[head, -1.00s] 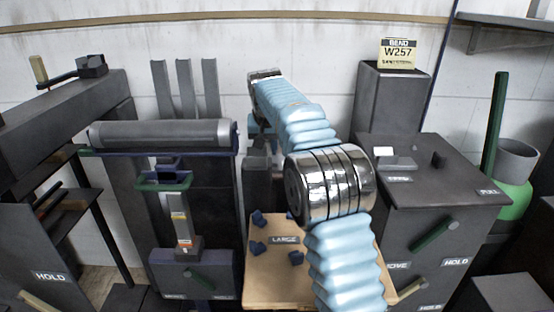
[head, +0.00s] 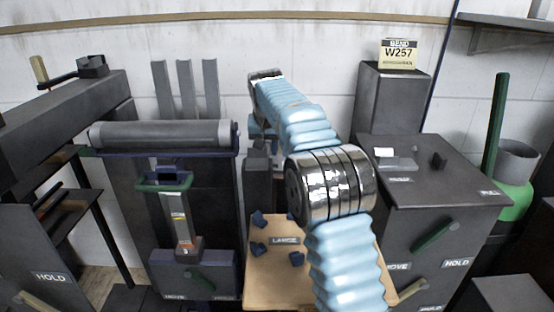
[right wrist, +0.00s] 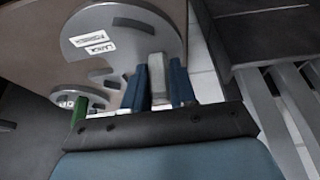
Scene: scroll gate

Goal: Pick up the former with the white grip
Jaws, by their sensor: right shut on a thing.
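In the right wrist view a grey round former (right wrist: 125,28) bears white labels that seem to read LARGE FORMER. Its pale, whitish grip (right wrist: 157,72) stands between the two blue fingers of my right gripper (right wrist: 160,85), which is shut on it. A second round former (right wrist: 80,98) with a green grip (right wrist: 79,111) lies to the left, apart from my fingers. In the head view my right arm covers the middle, and the formers and the fingers are mostly hidden behind it. My left gripper is not in view.
A wooden board (head: 263,275) marked LARGE with several blue pegs lies in front. A grey roller machine (head: 160,135) stands at left. A dark cabinet (head: 425,195) with HOLD labels and a W257 card (head: 398,54) stand at right. A green cylinder (head: 515,197) is at far right.

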